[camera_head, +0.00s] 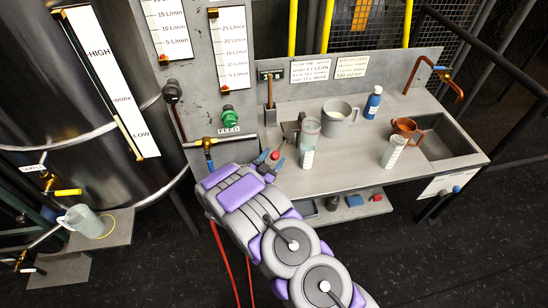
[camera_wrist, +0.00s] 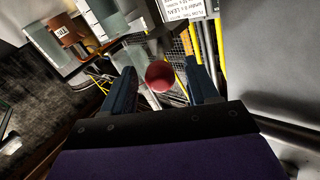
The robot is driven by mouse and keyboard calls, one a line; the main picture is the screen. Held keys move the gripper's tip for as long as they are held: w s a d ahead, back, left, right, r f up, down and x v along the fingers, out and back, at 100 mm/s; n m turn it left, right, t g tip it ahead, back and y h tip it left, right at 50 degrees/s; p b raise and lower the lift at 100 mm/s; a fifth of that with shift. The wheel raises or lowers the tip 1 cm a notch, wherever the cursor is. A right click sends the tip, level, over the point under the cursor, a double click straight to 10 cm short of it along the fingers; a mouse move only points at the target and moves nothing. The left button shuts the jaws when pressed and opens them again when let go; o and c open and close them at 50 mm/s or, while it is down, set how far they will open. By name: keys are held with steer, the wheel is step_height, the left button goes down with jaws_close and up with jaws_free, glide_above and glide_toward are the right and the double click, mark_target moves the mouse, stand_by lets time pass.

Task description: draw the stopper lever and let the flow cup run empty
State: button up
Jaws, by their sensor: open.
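A red ball knob (camera_head: 275,155), apparently the end of the stopper lever, shows at the left end of the bench. In the wrist view the red knob (camera_wrist: 159,76) appears between the blue fingers of my gripper (camera_wrist: 161,68), with visible gaps on both sides. My gripper (camera_head: 270,163) is open and holds nothing. Whether the knob is fully between the fingertips or beyond them is hard to tell. The cup's contents and outlet are not clear.

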steer(key=shift+x, duration=0.8)
steer(key=shift+a, duration=0.15)
jaws_close()
